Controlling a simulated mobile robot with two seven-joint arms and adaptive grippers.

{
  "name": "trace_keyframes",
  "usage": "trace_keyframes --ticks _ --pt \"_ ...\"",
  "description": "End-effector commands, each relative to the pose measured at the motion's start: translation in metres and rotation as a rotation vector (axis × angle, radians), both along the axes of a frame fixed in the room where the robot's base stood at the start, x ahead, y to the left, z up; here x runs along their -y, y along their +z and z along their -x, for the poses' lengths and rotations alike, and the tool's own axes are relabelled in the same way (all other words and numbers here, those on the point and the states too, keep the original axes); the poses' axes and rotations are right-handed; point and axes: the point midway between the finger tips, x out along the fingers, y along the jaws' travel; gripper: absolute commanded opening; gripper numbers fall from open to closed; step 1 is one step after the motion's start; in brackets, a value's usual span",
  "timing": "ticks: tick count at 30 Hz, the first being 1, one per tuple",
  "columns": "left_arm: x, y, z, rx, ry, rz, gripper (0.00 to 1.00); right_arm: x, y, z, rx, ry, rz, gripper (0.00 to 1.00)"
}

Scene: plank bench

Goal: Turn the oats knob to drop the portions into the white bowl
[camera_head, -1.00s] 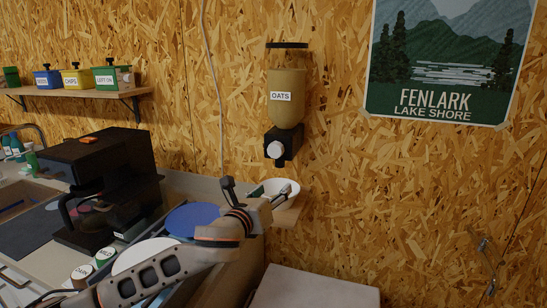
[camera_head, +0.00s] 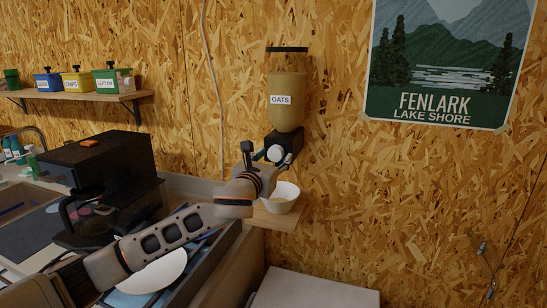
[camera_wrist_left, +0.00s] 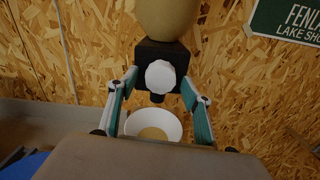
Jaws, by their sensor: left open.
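The oats dispenser (camera_head: 287,88) hangs on the wall, with a tan-filled hopper over a black housing. Its white knob (camera_head: 275,153) faces out from the housing and also shows in the left wrist view (camera_wrist_left: 160,75). My left gripper (camera_head: 266,154) is open in front of the housing, and its fingers (camera_wrist_left: 160,88) stand on either side of the knob with visible gaps. Whether the tips reach alongside it in depth is hard to tell. The white bowl (camera_head: 289,190) stands upright on a small ledge below the spout, with a tan patch inside. My right gripper is out of view.
A black coffee machine (camera_head: 112,170) stands on the counter at left. A shelf (camera_head: 75,103) with labelled bins is on the wall behind. A white plate (camera_head: 158,272) lies beneath my left arm.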

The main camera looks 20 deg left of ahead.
Motion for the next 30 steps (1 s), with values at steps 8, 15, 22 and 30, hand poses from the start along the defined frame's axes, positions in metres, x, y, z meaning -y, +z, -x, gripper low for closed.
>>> trace_keyframes --ticks 8,15,22,30 --pt "0.0004 0.0003 -0.0021 0.001 -0.001 0.0 0.49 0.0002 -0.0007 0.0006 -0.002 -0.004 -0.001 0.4" --pt "0.0002 0.0003 -0.002 0.001 -0.001 0.001 0.11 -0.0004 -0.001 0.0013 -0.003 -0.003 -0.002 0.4" --pt "0.0003 0.0 -0.0019 -0.001 -0.001 0.015 0.11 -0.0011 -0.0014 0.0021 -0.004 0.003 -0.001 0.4" --pt "0.0009 -0.0001 -0.0019 -0.004 -0.001 0.127 0.11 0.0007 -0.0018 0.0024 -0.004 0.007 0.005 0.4"
